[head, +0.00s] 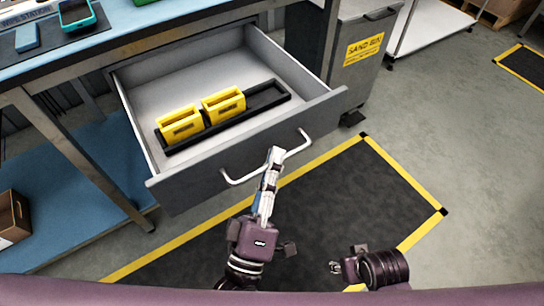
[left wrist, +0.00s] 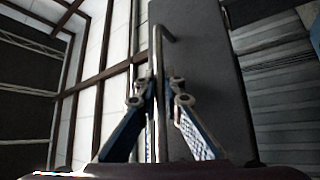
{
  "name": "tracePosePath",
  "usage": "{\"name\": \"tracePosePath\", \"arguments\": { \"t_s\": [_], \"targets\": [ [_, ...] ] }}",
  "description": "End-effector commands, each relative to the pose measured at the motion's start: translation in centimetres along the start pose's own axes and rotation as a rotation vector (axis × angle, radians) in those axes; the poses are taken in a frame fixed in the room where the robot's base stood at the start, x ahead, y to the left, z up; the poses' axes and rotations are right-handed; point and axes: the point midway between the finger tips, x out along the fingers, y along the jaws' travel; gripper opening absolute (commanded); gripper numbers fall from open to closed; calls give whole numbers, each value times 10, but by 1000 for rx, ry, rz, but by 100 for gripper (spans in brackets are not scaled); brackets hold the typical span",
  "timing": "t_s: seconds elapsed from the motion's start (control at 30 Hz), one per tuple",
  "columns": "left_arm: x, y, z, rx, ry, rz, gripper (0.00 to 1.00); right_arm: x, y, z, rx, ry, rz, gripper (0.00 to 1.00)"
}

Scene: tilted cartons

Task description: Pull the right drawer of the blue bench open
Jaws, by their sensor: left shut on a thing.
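The blue bench (head: 130,40) is at the upper left of the head view. Its drawer (head: 255,145) is pulled out and shows its white inside. A light bar handle (head: 235,180) runs along the grey drawer front. My left gripper (head: 273,158) is shut on the handle near its middle. In the left wrist view the handle (left wrist: 157,55) passes between the two fingers of my left gripper (left wrist: 158,98). My right gripper (head: 335,268) is low in the head view, apart from the drawer, and its fingers are hard to make out.
A black tray (head: 265,98) with two yellow bins (head: 222,104) lies in the drawer. A grey bin with a yellow label (head: 364,49) stands right of the bench. A carton (head: 12,218) sits on the lower shelf. The dark floor mat (head: 350,195) is clear.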

Motion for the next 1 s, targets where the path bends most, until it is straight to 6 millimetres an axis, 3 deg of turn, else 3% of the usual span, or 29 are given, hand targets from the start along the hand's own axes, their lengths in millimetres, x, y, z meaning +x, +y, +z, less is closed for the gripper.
{"name": "tracePosePath", "arguments": {
  "t_s": [0.1, 0.13, 0.2, 0.57, 1.0],
  "targets": [
    [-1, -1, 0, 0, -1, -3, 0, 0, 0, 0, 0, 0, 0, 40],
    [-1, -1, 0, 0, -1, -3, 10, 0, 0, 0, 0, 0, 0, 40],
    [0, -1, 0, 0, -1, -3, 15, 0, 0, 0, 0, 0, 0, 40],
    [-6, -1, 0, 0, -2, -3, 15, 0, 0, 0, 0, 0, -1, 40],
    [-91, -2, 1, 0, -6, -6, 15, 0, 0, 0, 0, 0, 0, 40]
  ]
}}
